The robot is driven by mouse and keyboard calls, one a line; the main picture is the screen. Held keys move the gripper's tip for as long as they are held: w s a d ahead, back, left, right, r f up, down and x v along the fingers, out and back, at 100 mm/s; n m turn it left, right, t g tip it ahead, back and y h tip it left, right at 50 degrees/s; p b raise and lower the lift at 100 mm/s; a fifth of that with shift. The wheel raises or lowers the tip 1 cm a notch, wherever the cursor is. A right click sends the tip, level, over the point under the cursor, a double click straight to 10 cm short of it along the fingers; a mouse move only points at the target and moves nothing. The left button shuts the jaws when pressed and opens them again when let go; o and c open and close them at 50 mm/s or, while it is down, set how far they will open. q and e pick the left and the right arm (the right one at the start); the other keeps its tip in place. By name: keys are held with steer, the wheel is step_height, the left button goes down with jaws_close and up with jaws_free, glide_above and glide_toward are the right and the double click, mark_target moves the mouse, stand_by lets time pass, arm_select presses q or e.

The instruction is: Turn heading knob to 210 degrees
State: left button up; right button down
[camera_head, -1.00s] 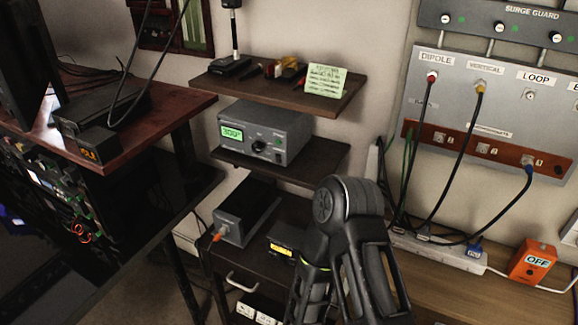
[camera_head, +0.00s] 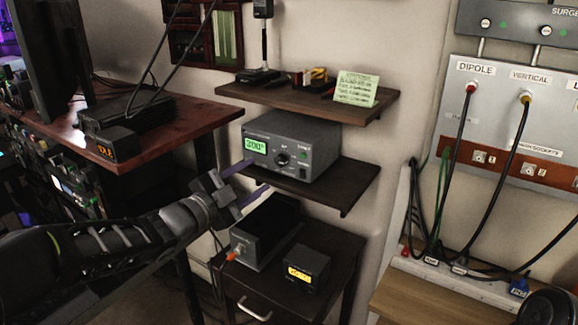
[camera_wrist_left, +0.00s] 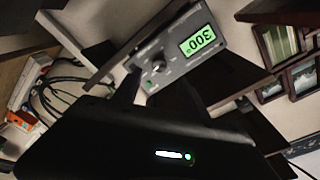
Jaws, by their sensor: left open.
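The heading knob (camera_head: 283,159) is a small dark round knob on the front of a grey controller box (camera_head: 300,136), on the middle wall shelf. The box's green display (camera_head: 256,146) reads 300°. My left gripper (camera_head: 259,175) is open and empty, its two fingers pointing at the box from the front left, below the display and apart from the knob. The left wrist view shows the box rotated, with the knob (camera_wrist_left: 159,66) and display (camera_wrist_left: 197,40) in sight; a dark housing fills its lower part. My right gripper is not in view.
The middle shelf (camera_head: 345,190) juts out under the box, with another shelf (camera_head: 300,97) above. A black box (camera_head: 266,232) and a small meter with a yellow display (camera_head: 300,272) stand below. A wooden desk (camera_head: 190,125) is at left; cables hang at right.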

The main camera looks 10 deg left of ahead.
mark_target(278, 163)
arm_select(q)
steer(key=shift+w, duration=0.1)
steer(key=x, duration=0.7)
steer(key=shift+w+d+p, duration=0.2)
steer(key=shift+w+p, duration=0.1)
steer(key=shift+c, duration=0.5)
jaws_close()
